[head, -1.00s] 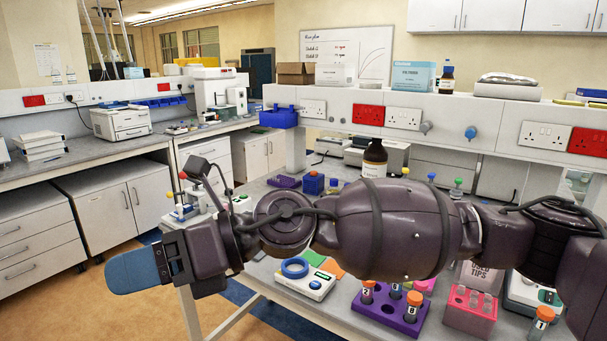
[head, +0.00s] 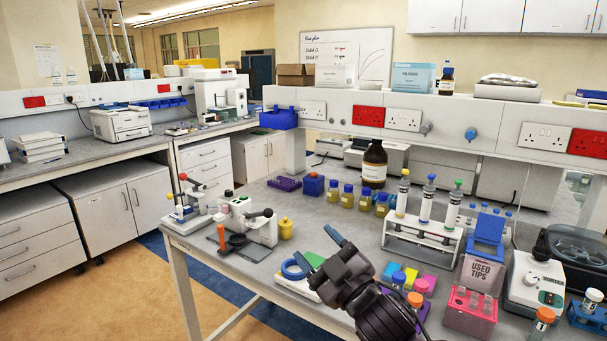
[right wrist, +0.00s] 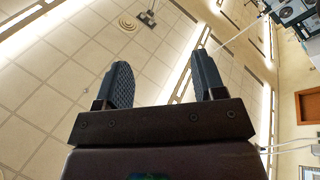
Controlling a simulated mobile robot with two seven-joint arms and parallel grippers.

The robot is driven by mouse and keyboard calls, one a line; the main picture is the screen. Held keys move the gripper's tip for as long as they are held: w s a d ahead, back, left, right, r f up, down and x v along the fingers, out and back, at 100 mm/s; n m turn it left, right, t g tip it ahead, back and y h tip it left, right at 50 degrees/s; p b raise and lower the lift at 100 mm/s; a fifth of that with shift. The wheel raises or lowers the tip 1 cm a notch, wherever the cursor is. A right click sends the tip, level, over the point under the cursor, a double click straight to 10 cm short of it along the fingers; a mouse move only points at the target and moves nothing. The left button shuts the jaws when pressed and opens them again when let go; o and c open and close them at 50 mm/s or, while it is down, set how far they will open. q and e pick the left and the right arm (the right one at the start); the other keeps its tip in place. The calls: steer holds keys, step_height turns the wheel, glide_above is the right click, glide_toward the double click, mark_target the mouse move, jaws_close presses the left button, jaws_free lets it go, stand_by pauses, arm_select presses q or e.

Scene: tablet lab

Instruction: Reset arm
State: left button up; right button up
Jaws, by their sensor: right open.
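My right gripper (head: 322,250) is raised at the lower middle of the head view, in front of the bench. Its fingers point up and left. It is open and empty, and the right wrist view shows its two fingers (right wrist: 160,88) apart with only the ceiling beyond them. It hides part of a white device with a blue ring (head: 296,268) and part of a purple tube rack. My left gripper is not in view.
Open floor (head: 110,290) lies left of the bench.

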steer(key=s+d+f+m+g+h, duration=0.1)
steer(key=s+d+f+m+h, duration=0.3)
steer(key=d+f, duration=0.5)
steer(key=s+d+f+m+h, duration=0.2)
steer(key=d+f+m+h, duration=0.4)
steer(key=f, duration=0.6)
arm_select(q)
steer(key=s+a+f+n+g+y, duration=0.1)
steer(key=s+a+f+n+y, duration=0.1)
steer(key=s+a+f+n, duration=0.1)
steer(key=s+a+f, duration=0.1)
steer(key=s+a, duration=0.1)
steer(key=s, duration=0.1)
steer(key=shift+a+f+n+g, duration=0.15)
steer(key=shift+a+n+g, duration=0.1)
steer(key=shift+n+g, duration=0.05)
arm_select(e)
steer(key=s+d+f+m+g+h, duration=0.1)
steer(key=s+d+f+g, duration=0.1)
steer(key=s+d+f, duration=0.3)
steer(key=s+d+f+m+g+h, duration=0.1)
steer(key=s+d+f, duration=0.4)
steer(key=s+f, duration=0.5)
steer(key=s+m+g, duration=0.1)
steer(key=s, duration=0.3)
steer(key=shift+f+g+h, duration=0.3)
steer(key=shift+f, duration=0.1)
steer(key=shift+s, duration=0.1)
